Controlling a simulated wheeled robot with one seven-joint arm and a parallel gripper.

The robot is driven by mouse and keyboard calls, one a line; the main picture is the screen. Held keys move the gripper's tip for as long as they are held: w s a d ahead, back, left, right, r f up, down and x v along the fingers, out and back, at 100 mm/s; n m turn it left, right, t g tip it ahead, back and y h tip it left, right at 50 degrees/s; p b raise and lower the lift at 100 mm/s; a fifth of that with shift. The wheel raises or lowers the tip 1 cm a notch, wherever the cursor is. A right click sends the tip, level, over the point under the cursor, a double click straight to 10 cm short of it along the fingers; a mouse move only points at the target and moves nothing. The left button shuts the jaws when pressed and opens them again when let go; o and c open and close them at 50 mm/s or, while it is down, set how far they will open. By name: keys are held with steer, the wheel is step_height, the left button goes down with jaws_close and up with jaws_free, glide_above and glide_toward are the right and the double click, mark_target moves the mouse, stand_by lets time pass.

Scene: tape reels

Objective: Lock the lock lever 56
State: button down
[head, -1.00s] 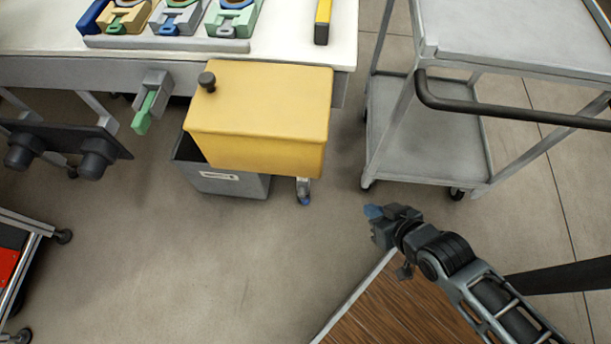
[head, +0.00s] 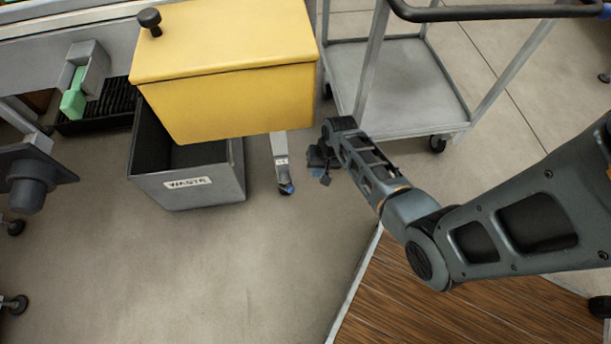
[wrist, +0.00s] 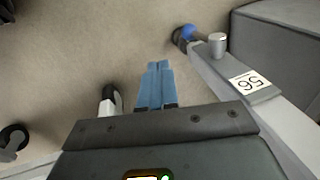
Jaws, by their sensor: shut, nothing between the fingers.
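A pale grey bar with a label reading 56 (wrist: 249,82) shows at the right of the wrist view. A short silver knob (wrist: 217,44) stands at its end, with a blue-and-dark caster (wrist: 184,35) beside it. I cannot tell whether this lever is locked. In the head view the pale bar (head: 281,155) hangs below the yellow box, with a blue part at its foot. My gripper (wrist: 159,67) has its blue fingers together, empty, left of the knob and apart from it. In the head view my gripper (head: 317,173) is right of the bar, partly hidden by my wrist.
A yellow box (head: 225,100) overhangs a grey bin marked WASTE (head: 205,190). A green lever (head: 73,98) sits in a grey bracket at the left. A grey cart (head: 420,95) stands behind my arm.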

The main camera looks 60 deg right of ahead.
mark_target(288, 185)
steer(key=w+a+f+b, duration=0.2)
steer(key=w+f+b, duration=0.3)
steer(key=f, duration=0.5)
steer(key=shift+w+a+f+b, duration=0.15)
steer(key=shift+a+f+b, duration=0.05)
steer(key=shift+b, duration=0.6)
